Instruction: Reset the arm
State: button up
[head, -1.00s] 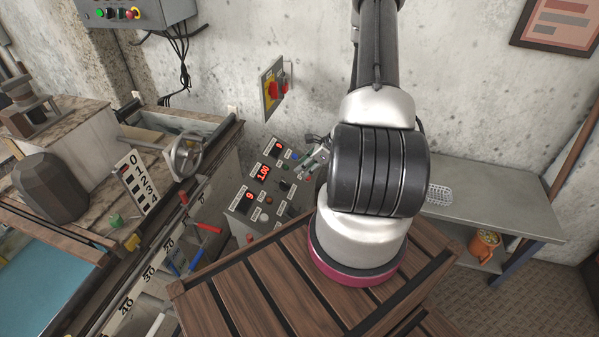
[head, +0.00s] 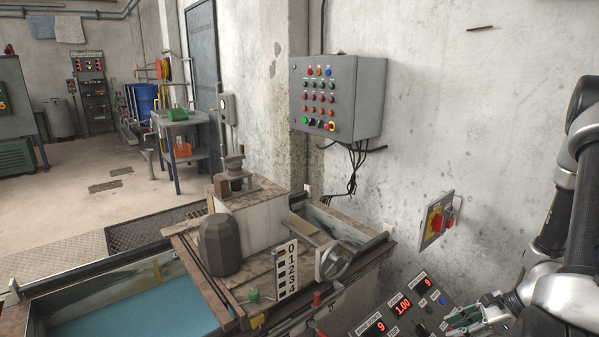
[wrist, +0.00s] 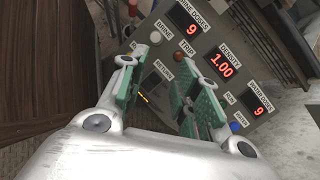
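My gripper (wrist: 160,92) shows in the wrist view with its two green-padded fingers apart and nothing between them. It is in front of a tilted grey control panel (wrist: 262,62) with red digits reading 9, 1.00 and 9. In the head view my gripper (head: 466,318) is at the lower right, over the right part of the same panel (head: 388,334). My arm rises from it along the right edge. Whether a finger touches the panel cannot be told.
A red and yellow switch (head: 437,220) is on the wall left of my arm. A grey button box (head: 362,98) hangs higher up. Open floor (head: 75,195) lies at the far left.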

jog(key=s+a+r+n+h, duration=0.1)
jog(key=s+r+n+h, duration=0.1)
jog(key=r+n, duration=0.5)
jog(key=s+a+r+n+h, duration=0.2)
jog(key=s+r+n, duration=0.3)
jog(key=r, duration=1.2)
jog(key=s+a+r+n+t+h, duration=0.1)
jog(key=s+r+n+h, duration=0.2)
jog(key=r+n, duration=0.6)
notch_tip(320, 180, up, 4)
jog(key=shift+s+a+r+n+h, duration=0.1)
jog(key=shift+s+a+n+h, duration=0.2)
jog(key=shift+a+n, duration=0.1)
